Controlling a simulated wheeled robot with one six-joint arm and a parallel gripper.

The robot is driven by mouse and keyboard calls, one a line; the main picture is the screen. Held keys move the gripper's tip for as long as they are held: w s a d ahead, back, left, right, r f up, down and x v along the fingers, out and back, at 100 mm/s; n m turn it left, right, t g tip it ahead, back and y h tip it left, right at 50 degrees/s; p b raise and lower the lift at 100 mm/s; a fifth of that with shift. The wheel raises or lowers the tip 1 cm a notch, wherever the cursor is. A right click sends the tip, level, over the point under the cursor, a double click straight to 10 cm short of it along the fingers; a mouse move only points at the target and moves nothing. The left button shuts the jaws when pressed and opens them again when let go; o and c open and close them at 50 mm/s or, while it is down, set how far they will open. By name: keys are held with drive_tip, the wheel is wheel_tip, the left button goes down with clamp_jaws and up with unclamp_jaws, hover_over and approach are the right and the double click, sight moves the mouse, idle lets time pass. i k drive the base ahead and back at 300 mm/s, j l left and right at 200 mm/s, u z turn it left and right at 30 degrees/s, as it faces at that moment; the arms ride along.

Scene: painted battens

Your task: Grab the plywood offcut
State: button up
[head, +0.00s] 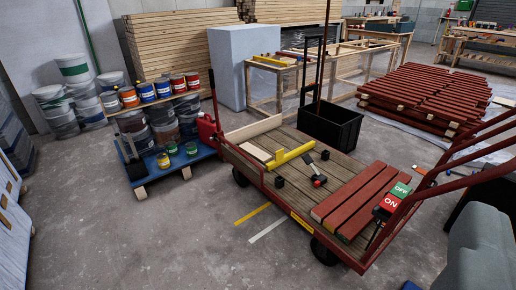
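A small pale flat piece of wood, which looks like the plywood offcut (256,152), lies at the left end of the cart's plank deck. It is just left of a yellow T-shaped tool (290,156) and close to a longer pale board (253,129) along the deck's back left edge. It is small in the picture, so I cannot tell its thickness. My gripper does not show in the head view.
A blue pallet (172,168) with paint tins stands to the left. The concrete floor in front is clear.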

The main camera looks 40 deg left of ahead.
sight(257, 153)
drive_tip(key=i+j, duration=0.35)
drive_tip(key=i+j+z, duration=0.1)
drive_tip(key=i+j, duration=0.25)
drive_tip(key=j, duration=0.15)
drive_tip(key=i+j, duration=0.7)
drive_tip(key=j, duration=0.2)
drive_tip(key=i+j+z, duration=0.1)
drive_tip(key=i+j, duration=0.55)
drive_tip(key=j, duration=0.3)
drive_tip(key=i+j+z, duration=0.1)
drive_tip(key=i+j, duration=0.25)
drive_tip(key=j, duration=0.1)
